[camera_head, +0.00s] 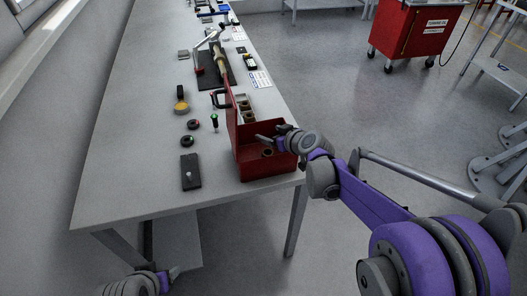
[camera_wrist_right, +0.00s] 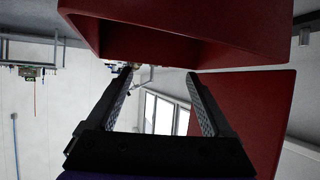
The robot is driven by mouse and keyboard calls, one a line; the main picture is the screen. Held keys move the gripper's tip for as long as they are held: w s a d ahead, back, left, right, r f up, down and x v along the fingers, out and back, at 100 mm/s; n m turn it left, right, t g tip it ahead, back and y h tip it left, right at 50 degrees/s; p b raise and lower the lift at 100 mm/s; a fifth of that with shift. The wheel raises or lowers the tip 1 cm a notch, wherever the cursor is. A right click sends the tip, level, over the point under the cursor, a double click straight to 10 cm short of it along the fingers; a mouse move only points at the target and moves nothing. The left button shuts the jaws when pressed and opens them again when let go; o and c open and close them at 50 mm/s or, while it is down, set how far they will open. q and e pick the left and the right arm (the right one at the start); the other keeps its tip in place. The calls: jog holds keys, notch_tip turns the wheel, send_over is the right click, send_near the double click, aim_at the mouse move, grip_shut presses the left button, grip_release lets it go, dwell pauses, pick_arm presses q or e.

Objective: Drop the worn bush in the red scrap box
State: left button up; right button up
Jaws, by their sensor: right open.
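The red scrap box (camera_head: 268,172) stands at the near right corner of the grey bench, with a tall wall on its left. My right gripper (camera_head: 262,138) is over the box. In the right wrist view its fingers (camera_wrist_right: 160,85) are spread apart with nothing between them, and red box walls (camera_wrist_right: 240,110) are close by. A small dark brown ring (camera_head: 267,153), which looks like a bush, shows inside the box below the gripper. I cannot tell whether it is the worn one. My left gripper (camera_head: 176,272) is low at the bottom left edge; its fingers are unclear.
Several brown bushes (camera_head: 246,116) sit in a holder behind the box. Black rings (camera_head: 188,141), a green-topped tool (camera_head: 214,121) and a dark plate with a pin (camera_head: 190,172) lie to the left. The bench's near left is clear. A red cart (camera_head: 413,30) stands on the floor.

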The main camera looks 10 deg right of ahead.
jog(key=v, duration=1)
jog(key=shift+s+r+p, duration=0.25)
jog(key=shift+s+p, duration=0.05)
jog(key=shift+p, duration=0.05)
jog(key=shift+d, duration=0.1)
jog(key=s+a+f+m+g+h, duration=0.1)
jog(key=s+f, duration=0.4)
jog(key=s, duration=0.7)
jog(key=s+a+f+m+g+h, duration=0.2)
jog(key=s+f+g, duration=0.3)
jog(key=s, duration=0.7)
jog(key=shift+s+f+m+h, duration=0.25)
jog(key=shift+m+h, duration=0.15)
jog(key=shift+h, duration=0.1)
jog(key=shift+s, duration=0.1)
